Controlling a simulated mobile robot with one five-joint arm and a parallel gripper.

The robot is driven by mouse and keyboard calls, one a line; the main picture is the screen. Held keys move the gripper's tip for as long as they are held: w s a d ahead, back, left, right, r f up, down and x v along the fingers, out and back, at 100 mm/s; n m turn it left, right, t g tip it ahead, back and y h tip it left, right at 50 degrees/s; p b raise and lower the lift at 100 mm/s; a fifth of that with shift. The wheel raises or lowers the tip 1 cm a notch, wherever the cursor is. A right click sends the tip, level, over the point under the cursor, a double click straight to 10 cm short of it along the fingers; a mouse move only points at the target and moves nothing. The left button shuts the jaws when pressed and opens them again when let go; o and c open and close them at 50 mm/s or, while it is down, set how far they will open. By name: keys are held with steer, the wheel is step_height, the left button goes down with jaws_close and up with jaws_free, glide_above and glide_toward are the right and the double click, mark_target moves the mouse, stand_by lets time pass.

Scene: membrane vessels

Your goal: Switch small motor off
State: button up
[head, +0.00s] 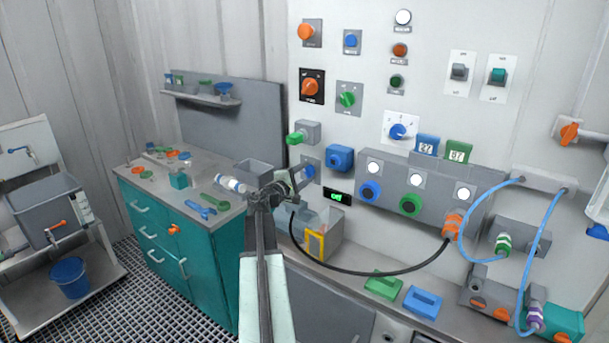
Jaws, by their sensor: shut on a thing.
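My gripper (298,183) is at the wall panel, left of the middle of the head view. It is shut on the small blue knob (310,171), which sits on a grey plate. The jaws and wrist partly hide the knob and its plate, so its exact turn cannot be told. A small black display (338,197) with green lettering is just right of the knob. The lettering is too small to read surely. No label marks which control is the small motor's.
A blue box-shaped fitting (340,158) and a green-handled valve (303,133) are close to my gripper. A black cable (370,272) loops below to an orange plug (453,225). Green (383,285) and blue (422,301) blocks lie on the counter.

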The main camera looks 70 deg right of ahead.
steer(key=o, duration=1.3)
steer(key=shift+o, duration=0.2)
steer(key=shift+a, duration=0.1)
steer(key=v, duration=0.7)
steer(key=shift+a, duration=0.3)
